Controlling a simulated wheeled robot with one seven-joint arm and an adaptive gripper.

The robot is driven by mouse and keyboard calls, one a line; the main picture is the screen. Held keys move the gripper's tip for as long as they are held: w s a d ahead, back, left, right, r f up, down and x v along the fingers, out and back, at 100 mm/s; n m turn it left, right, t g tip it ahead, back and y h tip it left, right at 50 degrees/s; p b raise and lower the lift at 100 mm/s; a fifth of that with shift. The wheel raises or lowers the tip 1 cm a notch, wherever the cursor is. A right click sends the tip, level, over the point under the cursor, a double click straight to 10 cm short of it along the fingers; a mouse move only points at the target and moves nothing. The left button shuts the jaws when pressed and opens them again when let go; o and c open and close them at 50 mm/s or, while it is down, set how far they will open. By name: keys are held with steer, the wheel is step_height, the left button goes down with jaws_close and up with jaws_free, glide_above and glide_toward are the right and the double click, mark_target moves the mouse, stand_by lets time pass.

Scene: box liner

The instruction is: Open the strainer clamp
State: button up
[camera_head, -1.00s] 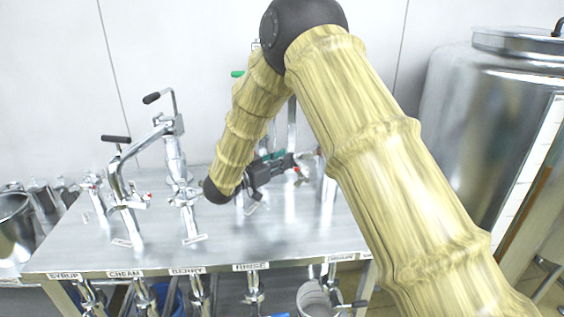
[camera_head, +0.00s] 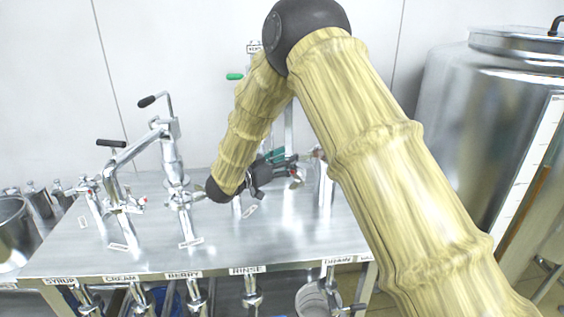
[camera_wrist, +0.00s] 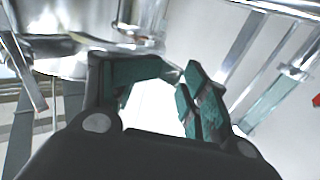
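My gripper (camera_head: 290,164), dark with teal finger pads, is low over the right half of the steel table, beside upright metal pipework. In the wrist view its two teal fingers (camera_wrist: 180,78) stand apart at the base with a narrow gap at the tips. No held object shows between them. A metal fitting with a small red part (camera_head: 296,173) is close to the fingertips. A thick steel upright (camera_head: 325,185) stands just right of them. I cannot tell which fitting is the strainer clamp; my arm and gripper hide part of this area.
The steel table (camera_head: 130,262) carries labelled pipe stations. A tall pipe with a black-tipped handle (camera_head: 172,150) and a bent pipe (camera_head: 125,160) stand to the left. A large steel tank (camera_head: 470,120) is at the right. The table's front strip is mostly clear.

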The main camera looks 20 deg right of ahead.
steer(key=shift+w+a, duration=0.15)
steer(key=shift+a, duration=0.55)
steer(key=v, duration=1.2)
